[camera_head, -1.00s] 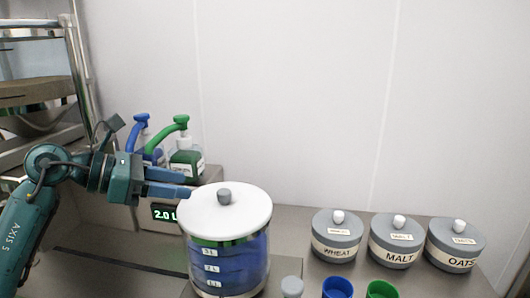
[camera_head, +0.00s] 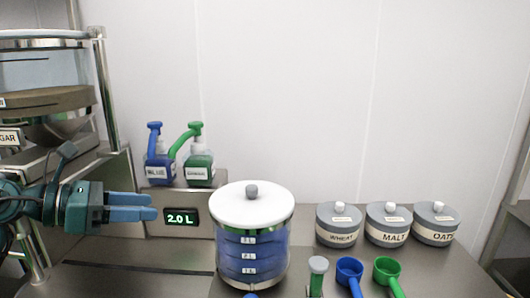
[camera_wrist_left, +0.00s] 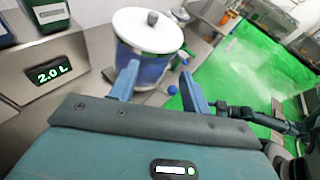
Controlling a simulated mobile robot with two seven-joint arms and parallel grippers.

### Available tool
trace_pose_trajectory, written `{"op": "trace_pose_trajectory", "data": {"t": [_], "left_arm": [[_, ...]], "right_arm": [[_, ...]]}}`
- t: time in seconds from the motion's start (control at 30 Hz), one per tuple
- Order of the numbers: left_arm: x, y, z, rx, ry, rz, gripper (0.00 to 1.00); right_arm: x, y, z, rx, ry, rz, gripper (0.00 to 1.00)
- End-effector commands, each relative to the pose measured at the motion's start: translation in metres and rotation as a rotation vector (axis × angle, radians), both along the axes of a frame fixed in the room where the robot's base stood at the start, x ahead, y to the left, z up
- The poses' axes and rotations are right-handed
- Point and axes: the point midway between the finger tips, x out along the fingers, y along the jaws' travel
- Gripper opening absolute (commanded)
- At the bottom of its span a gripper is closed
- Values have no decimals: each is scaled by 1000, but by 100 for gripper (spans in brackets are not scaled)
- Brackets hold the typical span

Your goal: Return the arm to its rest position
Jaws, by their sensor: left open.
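My left gripper (camera_head: 152,207) comes in from the left in the head view, in front of the dispenser box. It is open and empty, with its two blue fingers apart; they also show in the left wrist view (camera_wrist_left: 162,82). A lidded clear jar (camera_head: 252,240) with blue contents and level marks stands to the right of the fingers, apart from them. Its white lid (camera_head: 252,206) is on, with a grey knob. The jar also shows in the left wrist view (camera_wrist_left: 150,66) beyond the fingers.
Blue (camera_head: 159,168) and green (camera_head: 199,166) pump bottles stand on the metal box, whose display (camera_head: 182,216) reads 2.0 L. Wheat (camera_head: 338,226), malt (camera_head: 388,226) and oats (camera_head: 436,226) pots stand at right. Blue (camera_head: 349,270) and green (camera_head: 387,270) scoops lie in front. A shelf rack (camera_head: 106,90) stands at left.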

Motion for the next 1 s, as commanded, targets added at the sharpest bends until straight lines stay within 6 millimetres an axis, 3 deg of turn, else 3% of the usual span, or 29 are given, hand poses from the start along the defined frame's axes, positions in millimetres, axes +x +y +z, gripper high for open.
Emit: {"op": "trace_pose_trajectory", "data": {"t": [0.03,0.2,0.33,0.43,0.53,0.63,0.7,0.8,0.87,0.9,1.0], "left_arm": [[-5,-17,-12,-106,56,-29,47],[-20,-53,-25,-496,237,-59,47],[-28,-65,-42,-874,458,-16,47],[-30,-62,-71,-1236,703,97,47],[-36,-50,-127,-1622,1005,306,47],[-57,-44,-199,-1942,1296,578,47],[-80,-45,-246,-2100,1466,768,47],[-119,-54,-299,-2257,1664,1016,47],[-141,-61,-322,-2318,1754,1143,47],[-154,-65,-334,2260,-1737,-1172,47],[-179,-74,-354,2110,-1672,-1195,47]], "right_arm": [[0,-1,2,-1,0,0,55],[2,-5,5,-10,-1,-6,55],[4,-8,7,-16,0,-8,55],[3,-8,8,-17,7,-9,55],[1,-8,7,-19,21,-13,55],[1,-8,8,-16,28,-22,55],[1,-8,9,-13,31,-26,55],[0,-8,9,-14,35,-29,55],[0,-9,8,-16,39,-30,55],[-1,-10,7,-18,42,-32,55],[-1,-12,5,-22,47,-34,55]]}}
